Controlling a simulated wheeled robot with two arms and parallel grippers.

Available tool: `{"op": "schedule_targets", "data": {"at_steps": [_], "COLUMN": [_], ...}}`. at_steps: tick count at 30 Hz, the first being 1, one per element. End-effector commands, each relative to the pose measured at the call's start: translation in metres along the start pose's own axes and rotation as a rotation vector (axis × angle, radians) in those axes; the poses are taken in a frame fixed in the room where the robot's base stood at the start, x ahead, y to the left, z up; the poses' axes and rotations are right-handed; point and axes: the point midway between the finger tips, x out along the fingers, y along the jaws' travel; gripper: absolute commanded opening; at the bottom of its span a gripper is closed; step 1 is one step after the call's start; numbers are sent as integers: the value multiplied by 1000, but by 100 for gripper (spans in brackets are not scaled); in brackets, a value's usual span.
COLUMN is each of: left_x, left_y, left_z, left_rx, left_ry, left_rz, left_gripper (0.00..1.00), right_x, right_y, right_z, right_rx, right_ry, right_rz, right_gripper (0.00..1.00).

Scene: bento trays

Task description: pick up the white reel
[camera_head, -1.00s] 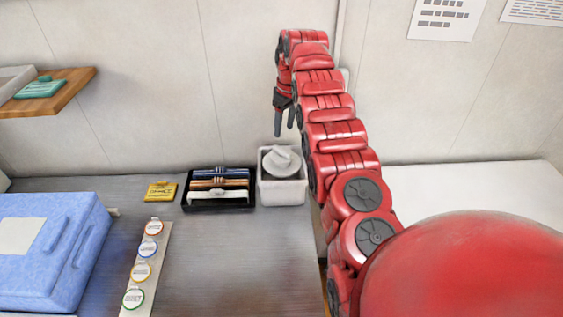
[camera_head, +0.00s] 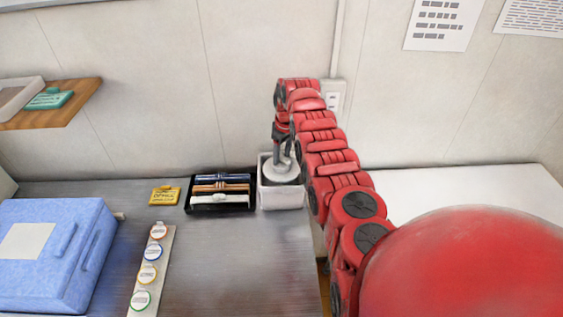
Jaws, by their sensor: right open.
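The white reel (camera_head: 279,174) lies in a white square bin (camera_head: 281,199) at the right end of the grey table, against the wall. My right gripper (camera_head: 284,162) points down into the bin, with its fingers at the reel's raised top part. Its jaws are open, and the fingers partly hide the reel. Whether the fingers touch the reel I cannot tell. My left gripper is not in view.
A black tray (camera_head: 221,209) with several coloured items stands just left of the bin. A yellow packet (camera_head: 164,196), a strip with several round labels (camera_head: 151,272) and a blue box (camera_head: 52,252) lie farther left. A wooden shelf (camera_head: 57,112) hangs on the wall. The table's front middle is clear.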

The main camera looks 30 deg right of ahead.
Motion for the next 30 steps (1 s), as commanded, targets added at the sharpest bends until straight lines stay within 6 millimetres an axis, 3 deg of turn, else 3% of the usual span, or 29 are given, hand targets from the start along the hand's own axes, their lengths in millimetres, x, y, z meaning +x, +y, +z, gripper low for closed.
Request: {"op": "schedule_targets", "data": {"at_steps": [7, 16, 30], "left_x": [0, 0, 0], "left_y": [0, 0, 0], "left_z": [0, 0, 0], "left_rx": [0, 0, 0], "left_ry": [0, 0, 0], "left_rz": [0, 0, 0], "left_gripper": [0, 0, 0], "right_x": [2, 1, 1], "right_y": [0, 0, 0], "right_z": [0, 0, 0], "right_rx": [0, 0, 0], "right_ry": [0, 1, 1], "right_rz": [0, 0, 1], "right_gripper": [53, 0, 0]}}
